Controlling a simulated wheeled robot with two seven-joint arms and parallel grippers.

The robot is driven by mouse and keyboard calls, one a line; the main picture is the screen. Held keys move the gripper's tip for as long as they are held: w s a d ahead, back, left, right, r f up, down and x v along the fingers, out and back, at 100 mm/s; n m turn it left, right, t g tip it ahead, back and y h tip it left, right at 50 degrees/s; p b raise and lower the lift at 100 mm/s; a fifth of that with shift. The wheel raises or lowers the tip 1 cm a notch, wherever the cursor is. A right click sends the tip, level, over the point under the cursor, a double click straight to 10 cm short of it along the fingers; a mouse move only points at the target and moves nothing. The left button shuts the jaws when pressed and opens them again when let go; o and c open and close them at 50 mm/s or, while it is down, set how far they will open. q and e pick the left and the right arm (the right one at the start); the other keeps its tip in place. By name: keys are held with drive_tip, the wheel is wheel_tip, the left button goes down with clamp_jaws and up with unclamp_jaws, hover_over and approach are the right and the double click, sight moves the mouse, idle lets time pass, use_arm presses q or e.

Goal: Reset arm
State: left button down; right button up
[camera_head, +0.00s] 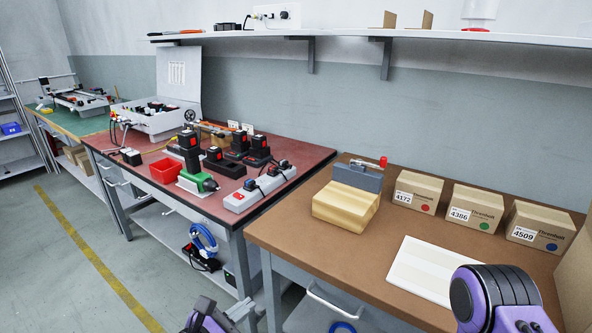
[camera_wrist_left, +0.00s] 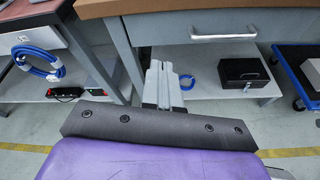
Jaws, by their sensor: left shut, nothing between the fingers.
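My left gripper (camera_head: 240,313) shows at the bottom edge of the head view, low in front of the benches and off to the left of the brown bench. In the left wrist view its grey fingers (camera_wrist_left: 162,84) are together with nothing between them, pointing toward the space under the brown bench. A purple and black part of my right arm (camera_head: 490,300) shows at the lower right of the head view, in front of the brown bench. My right gripper itself does not show.
The brown bench (camera_head: 292,240) holds a wooden block (camera_head: 345,205), a white board (camera_head: 425,270) and labelled cartons. The red-topped bench (camera_head: 225,211) carries a power strip (camera_head: 260,188) and several black tools. Below sit a black box (camera_wrist_left: 245,73) and blue cable (camera_wrist_left: 38,60). Open floor (camera_head: 75,275) lies left.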

use_arm(q)
drive_tip(key=s+a+f+m+g+y+p, duration=0.2)
drive_tip(key=s+f+m+g, duration=0.1)
drive_tip(key=s+f+m, duration=0.35)
drive_tip(key=s+a+f+m+g+y+p, duration=0.3)
drive_tip(key=s+f+m, duration=0.2)
drive_tip(key=f, duration=0.3)
drive_tip(key=s+a+m+g+y+p, duration=0.3)
drive_tip(key=s+a+m+y+p, duration=0.2)
drive_tip(key=s+a, duration=0.8)
drive_tip(key=m+p, duration=0.1)
drive_tip(key=m, duration=0.2)
drive_tip(key=shift+a+f+m+p, duration=0.2)
drive_tip(key=shift+f+m+p, duration=0.15)
drive_tip(key=shift+f+p, duration=0.05)
